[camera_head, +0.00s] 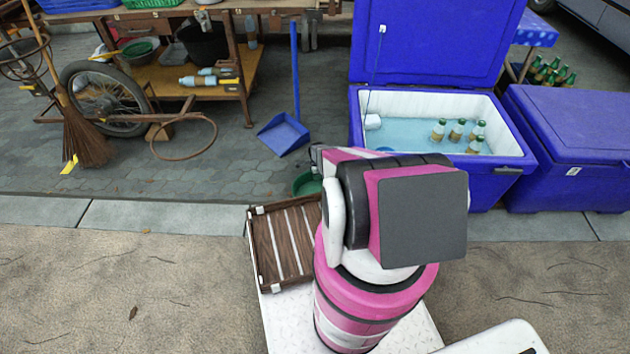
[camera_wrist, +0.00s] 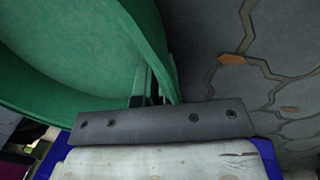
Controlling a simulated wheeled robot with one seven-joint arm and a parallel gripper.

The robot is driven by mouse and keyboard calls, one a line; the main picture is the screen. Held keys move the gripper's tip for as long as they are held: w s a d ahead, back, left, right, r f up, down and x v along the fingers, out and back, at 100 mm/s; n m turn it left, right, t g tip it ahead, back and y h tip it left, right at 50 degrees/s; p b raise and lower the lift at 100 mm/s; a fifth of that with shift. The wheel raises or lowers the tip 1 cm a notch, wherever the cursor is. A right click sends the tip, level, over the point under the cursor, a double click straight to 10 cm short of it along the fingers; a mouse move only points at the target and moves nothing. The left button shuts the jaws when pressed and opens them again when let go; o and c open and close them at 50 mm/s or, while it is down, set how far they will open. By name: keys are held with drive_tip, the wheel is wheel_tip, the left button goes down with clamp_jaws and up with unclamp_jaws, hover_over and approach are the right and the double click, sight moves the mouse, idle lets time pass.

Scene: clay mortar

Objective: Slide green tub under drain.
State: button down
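The green tub (camera_head: 306,184) is on the paving in front of the open blue cooler (camera_head: 440,182), slightly left of it. My arm hides much of the tub in the head view. In the wrist view the tub (camera_wrist: 70,50) fills the upper left, very close. My gripper (camera_wrist: 156,88) is at its rim, with a finger on each side of the tub wall, and looks shut on it. In the head view my arm hides the gripper. I cannot make out the drain; the cooler's lower left front is partly behind my arm.
A blue dustpan (camera_head: 284,134) with an upright handle stands left of the cooler. A wooden crate (camera_head: 283,245) sits beside my arm. A second, closed blue cooler (camera_head: 575,150) is at the right. A wheeled cart (camera_head: 215,75) stands back left.

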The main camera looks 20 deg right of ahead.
drive_tip(key=shift+w+d, duration=0.3)
drive_tip(key=shift+w, duration=0.35)
drive_tip(key=shift+w+d, duration=0.3)
drive_tip(key=shift+w, duration=0.3)
drive_tip(key=c, duration=1.2)
unclamp_jaws()
drive_tip(key=shift+c, duration=0.2)
drive_tip(key=shift+r, duration=0.1)
wheel_tip(320, 180, up, 10)
drive_tip(key=w, duration=0.1)
drive_tip(key=shift+w+r, duration=0.25)
drive_tip(key=shift+w, duration=0.15)
drive_tip(key=shift+s, duration=0.1)
